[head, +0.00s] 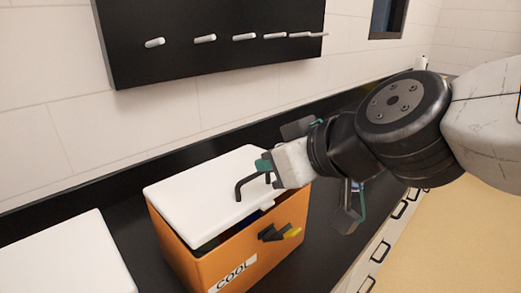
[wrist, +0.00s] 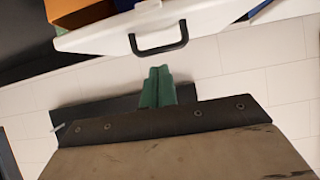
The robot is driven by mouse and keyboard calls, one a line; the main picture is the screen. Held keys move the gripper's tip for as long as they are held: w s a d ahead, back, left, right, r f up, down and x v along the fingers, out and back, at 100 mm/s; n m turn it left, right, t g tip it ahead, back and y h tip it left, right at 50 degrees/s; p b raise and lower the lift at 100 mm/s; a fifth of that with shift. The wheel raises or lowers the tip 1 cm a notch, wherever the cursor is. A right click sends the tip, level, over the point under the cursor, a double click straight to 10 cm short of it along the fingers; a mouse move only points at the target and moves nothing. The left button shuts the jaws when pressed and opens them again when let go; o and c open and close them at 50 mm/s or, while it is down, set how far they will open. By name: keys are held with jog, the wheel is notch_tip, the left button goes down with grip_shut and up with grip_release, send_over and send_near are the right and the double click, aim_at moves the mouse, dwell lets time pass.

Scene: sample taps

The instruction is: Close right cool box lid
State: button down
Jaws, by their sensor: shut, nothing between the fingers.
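The right cool box (head: 228,249) is orange with a "COOL" label and stands on the dark counter. Its white lid (head: 195,185) lies over the top, with a dark gap showing under its front edge, so it is tilted slightly open. A black handle (head: 250,186) is on the lid's front part. The lid (wrist: 105,38) and its handle (wrist: 160,46) also show in the wrist view. My gripper (head: 264,163) is shut and empty, at the lid's right side close to the handle. Its green fingers (wrist: 157,87) are together and apart from the handle in the wrist view. Contact with the lid is unclear.
Another white lid (head: 65,262) is at the lower left. A black and yellow tap (head: 281,233) sticks out of the box front. Drawers with black handles (head: 380,252) are at the right.

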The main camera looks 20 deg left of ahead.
jog(key=d+f, duration=0.1)
jog(key=s+d+f, duration=0.1)
jog(key=f, duration=0.1)
jog(key=s+d+f, duration=0.1)
jog(key=d, duration=0.1)
jog(key=shift+s+f, duration=0.2)
jog(key=shift+f, duration=0.05)
jog(key=shift+s+f, duration=0.15)
jog(key=shift+f, duration=0.15)
jog(key=a+r+n+g, duration=0.35)
jog(key=a+r, duration=0.45)
jog(key=r, duration=0.3)
notch_tip(320, 180, up, 4)
jog(key=w+h, duration=0.1)
jog(key=h, duration=0.1)
jog(key=m+h, duration=0.3)
send_over(255, 193)
notch_tip(255, 193, down, 10)
jog(key=shift+w, duration=0.1)
jog(key=shift+f, duration=0.3)
